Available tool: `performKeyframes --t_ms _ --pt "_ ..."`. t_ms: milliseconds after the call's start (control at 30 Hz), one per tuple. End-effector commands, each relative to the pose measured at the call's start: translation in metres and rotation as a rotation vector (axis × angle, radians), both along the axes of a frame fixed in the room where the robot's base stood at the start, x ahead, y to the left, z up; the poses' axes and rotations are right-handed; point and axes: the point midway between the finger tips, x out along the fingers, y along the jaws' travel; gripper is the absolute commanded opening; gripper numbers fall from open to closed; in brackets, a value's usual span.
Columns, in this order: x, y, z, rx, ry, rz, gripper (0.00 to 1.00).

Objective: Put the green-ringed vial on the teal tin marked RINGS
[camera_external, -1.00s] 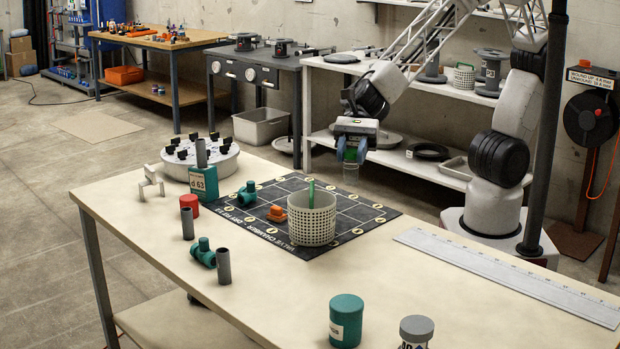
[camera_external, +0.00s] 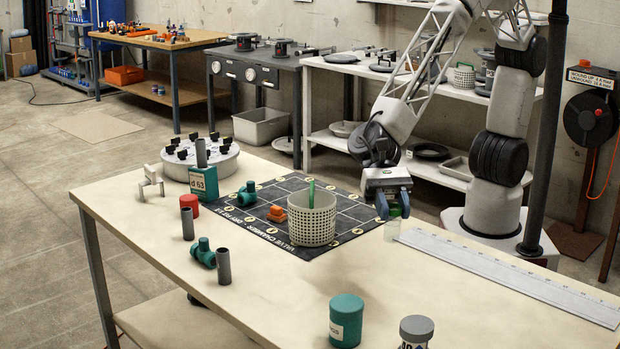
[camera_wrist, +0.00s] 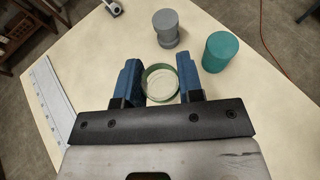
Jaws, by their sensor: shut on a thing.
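My gripper (camera_external: 388,205) is shut on the green-ringed vial (camera_external: 393,229), a clear vial with a green band near its top. In the wrist view the vial's round green rim (camera_wrist: 160,84) sits between the two blue fingers. It hangs upright near the right edge of the dark mat; I cannot tell how far its base is above the table. The teal tin (camera_external: 346,321) stands at the table's front edge with a white label, only partly readable. It also shows at the upper right of the wrist view (camera_wrist: 225,50), apart from the vial.
A grey lidded tin (camera_external: 416,331) stands right beside the teal tin. A white perforated basket (camera_external: 312,220) with a green item stands on the mat (camera_external: 270,230). A long ruler (camera_external: 510,275) lies at the right. The table between the basket and the tins is clear.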

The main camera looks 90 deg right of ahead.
Motion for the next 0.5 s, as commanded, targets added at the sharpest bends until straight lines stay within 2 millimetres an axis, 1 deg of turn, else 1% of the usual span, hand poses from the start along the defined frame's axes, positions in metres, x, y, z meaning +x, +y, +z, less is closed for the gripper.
performKeyframes --t_ms 33,133,500 --pt "0.0001 0.0 -0.0058 -0.001 0.001 0.0 0.12" --pt "0.0002 -0.0001 -0.0112 0.001 0.001 -0.001 0.12" --pt "0.0003 -0.0001 -0.0128 0.001 0.0 -0.001 0.12"
